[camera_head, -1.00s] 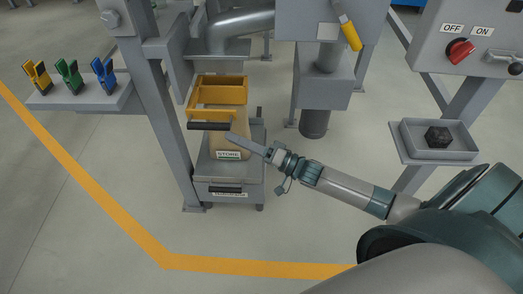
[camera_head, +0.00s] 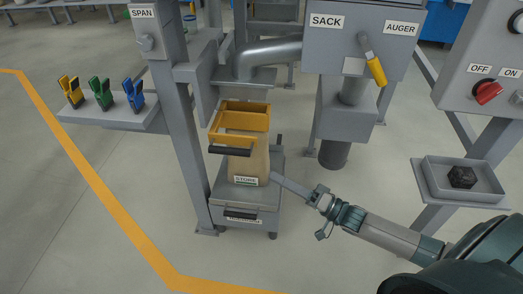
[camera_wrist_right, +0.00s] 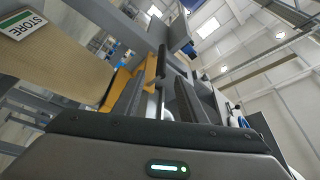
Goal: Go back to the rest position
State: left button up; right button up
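My right gripper (camera_head: 275,178) reaches in from the right, its tip just right of the lower part of a tan sack (camera_head: 250,165) labelled STORE. In the right wrist view, its dark fingers (camera_wrist_right: 160,95) stand apart with nothing held between them. The sack is upright on a grey scale platform (camera_head: 228,197), under a yellow clamp frame (camera_head: 241,118) with a black handle. The sack also shows at the upper left of the right wrist view (camera_wrist_right: 55,65). My left gripper is in neither view.
A grey post (camera_head: 180,130) and a shelf (camera_head: 115,118) with yellow, green and blue clips stand left. The auger housing (camera_head: 348,105) is behind. At right are a tray (camera_head: 432,178) with a black lump (camera_head: 462,177) and a panel with a red switch (camera_head: 487,92). Floor in front is open.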

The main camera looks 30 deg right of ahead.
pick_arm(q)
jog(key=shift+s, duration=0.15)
